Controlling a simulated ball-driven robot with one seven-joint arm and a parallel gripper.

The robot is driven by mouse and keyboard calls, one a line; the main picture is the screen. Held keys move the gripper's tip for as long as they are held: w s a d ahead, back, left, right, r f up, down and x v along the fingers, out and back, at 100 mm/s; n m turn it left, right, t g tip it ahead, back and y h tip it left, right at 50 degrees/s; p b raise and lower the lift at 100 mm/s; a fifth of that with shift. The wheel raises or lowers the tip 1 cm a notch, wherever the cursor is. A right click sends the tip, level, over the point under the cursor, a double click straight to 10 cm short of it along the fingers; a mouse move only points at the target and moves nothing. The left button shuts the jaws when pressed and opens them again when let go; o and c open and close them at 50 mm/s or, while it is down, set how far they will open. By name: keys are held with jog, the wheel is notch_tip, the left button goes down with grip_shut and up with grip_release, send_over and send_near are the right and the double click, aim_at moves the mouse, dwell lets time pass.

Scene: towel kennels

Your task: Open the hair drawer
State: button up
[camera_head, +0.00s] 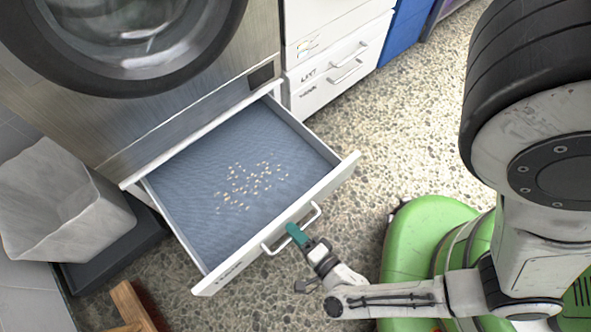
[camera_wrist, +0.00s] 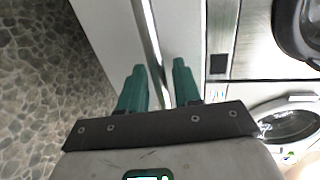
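The drawer (camera_head: 196,165) under the washing machine is pulled well out. It has a blue lining with many small pale bits scattered on it. Its white front (camera_head: 345,172) bears dark lettering too small to read and a bar handle (camera_head: 309,217). My gripper (camera_head: 292,231) has green fingers and is at the handle. In the wrist view the handle bar (camera_wrist: 151,30) runs between the two fingers of my gripper (camera_wrist: 158,72). The fingers stand apart, with a narrow gap beside the bar, so they look open around it.
A washing machine (camera_head: 200,92) stands above the drawer. A grey bin (camera_head: 65,215) on a dark base is at left, near a wooden piece (camera_head: 130,302). White labelled drawers (camera_head: 335,72) and a blue cabinet (camera_head: 403,30) stand behind. Pebbled floor (camera_head: 400,130) is clear at right.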

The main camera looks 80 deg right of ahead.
jog(key=p+v, duration=0.1)
jog(key=v, duration=1)
dwell(0.7)
